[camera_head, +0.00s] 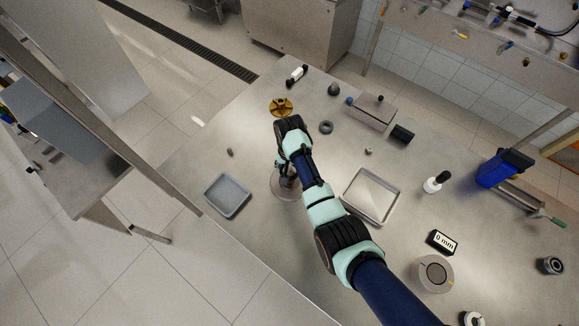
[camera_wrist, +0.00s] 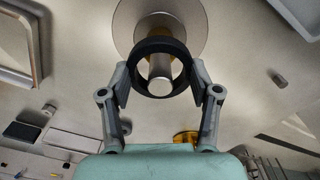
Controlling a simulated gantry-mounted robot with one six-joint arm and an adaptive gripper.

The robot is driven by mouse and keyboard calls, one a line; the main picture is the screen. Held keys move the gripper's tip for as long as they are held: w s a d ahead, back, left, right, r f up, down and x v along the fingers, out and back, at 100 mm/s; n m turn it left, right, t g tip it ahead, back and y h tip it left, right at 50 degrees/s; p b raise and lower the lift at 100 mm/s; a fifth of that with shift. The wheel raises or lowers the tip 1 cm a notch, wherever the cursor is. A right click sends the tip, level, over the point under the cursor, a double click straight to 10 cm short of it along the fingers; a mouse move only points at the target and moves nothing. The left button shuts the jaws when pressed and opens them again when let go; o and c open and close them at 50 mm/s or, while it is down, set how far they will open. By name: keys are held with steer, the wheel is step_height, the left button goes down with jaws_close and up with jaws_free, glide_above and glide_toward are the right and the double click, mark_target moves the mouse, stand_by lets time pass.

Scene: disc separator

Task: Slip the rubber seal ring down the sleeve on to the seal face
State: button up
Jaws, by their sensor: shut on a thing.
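My gripper (camera_wrist: 160,80) is shut on the black rubber seal ring (camera_wrist: 160,44), one finger on each side of it. In the wrist view the metal sleeve (camera_wrist: 159,70) shows through the ring's opening. I cannot tell whether the ring is around the sleeve or just above its end. The sleeve stands at the middle of a round metal disc (camera_wrist: 128,22), with some brass colour near its foot. The seal face is not clearly visible. In the head view my gripper (camera_head: 286,166) is over the disc (camera_head: 276,190), and my arm hides much of both.
A grey tray (camera_head: 245,190) lies left of the disc and a metal tray (camera_head: 393,205) right. A brass part (camera_head: 281,112) and a dark ring (camera_head: 326,127) lie behind. Bare table lies between.

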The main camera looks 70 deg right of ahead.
steer(key=shift+f+b, duration=2.05)
steer(key=shift+f, duration=1)
steer(key=shift+f, duration=0.3)
steer(key=o, duration=1.2)
step_height(320, 180, up, 12)
